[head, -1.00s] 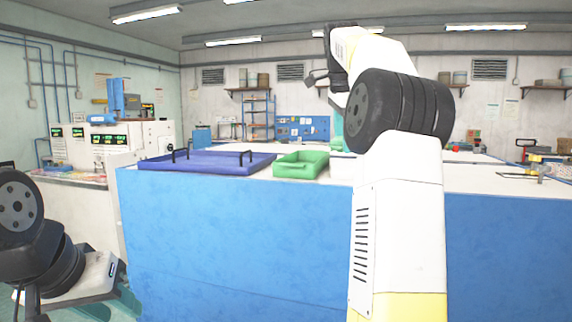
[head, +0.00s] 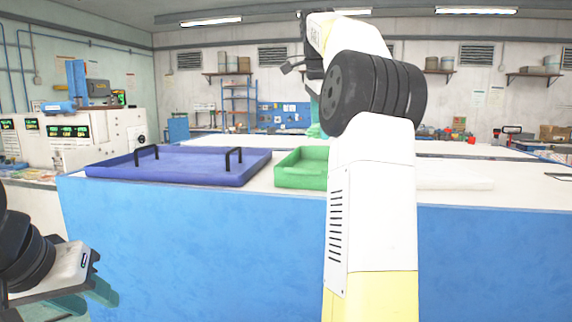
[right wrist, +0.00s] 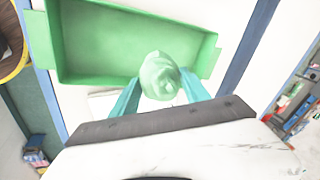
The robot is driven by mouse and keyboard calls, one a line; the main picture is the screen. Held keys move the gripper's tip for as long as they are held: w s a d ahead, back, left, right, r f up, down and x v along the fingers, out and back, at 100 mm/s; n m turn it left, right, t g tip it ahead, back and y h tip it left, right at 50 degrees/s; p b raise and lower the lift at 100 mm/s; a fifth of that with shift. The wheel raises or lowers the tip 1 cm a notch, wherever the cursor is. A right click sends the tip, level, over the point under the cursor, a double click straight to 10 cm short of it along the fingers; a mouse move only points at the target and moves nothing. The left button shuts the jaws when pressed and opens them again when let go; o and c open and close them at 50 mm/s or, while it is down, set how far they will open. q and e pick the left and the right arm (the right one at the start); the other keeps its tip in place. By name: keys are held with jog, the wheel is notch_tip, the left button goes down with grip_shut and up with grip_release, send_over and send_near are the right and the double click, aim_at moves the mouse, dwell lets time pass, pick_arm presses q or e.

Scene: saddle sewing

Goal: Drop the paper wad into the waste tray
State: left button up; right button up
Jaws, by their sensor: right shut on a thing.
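The paper wad (right wrist: 158,77) is a pale green crumpled ball in the right wrist view. My right gripper (right wrist: 160,92) is shut on it, with one teal finger on each side. Behind the wad in that view is a green rectangular tray (right wrist: 68,45), its near wall close to the wad; the height between them cannot be told. In the head view the green tray (head: 300,175) stands on the table, partly behind my right arm. My right gripper (head: 314,130) is mostly hidden there, and the wad is not visible. My left gripper (head: 84,298) is low at the left, empty, its teal fingers apart.
A blue tray (head: 180,170) with black handles sits left of the green tray on the white-topped table with blue sides (head: 200,245). A flat white item (head: 452,180) lies to the right. Machines with green displays (head: 70,135) stand at the left.

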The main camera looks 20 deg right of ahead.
jog(key=shift+f, duration=2.8)
jog(key=o, duration=1.4)
jog(key=shift+s, duration=0.1)
jog(key=shift+o, duration=0.2)
jog(key=v, duration=0.7)
jog(key=shift+s+a+r, duration=0.1)
jog(key=shift+r, duration=0.3)
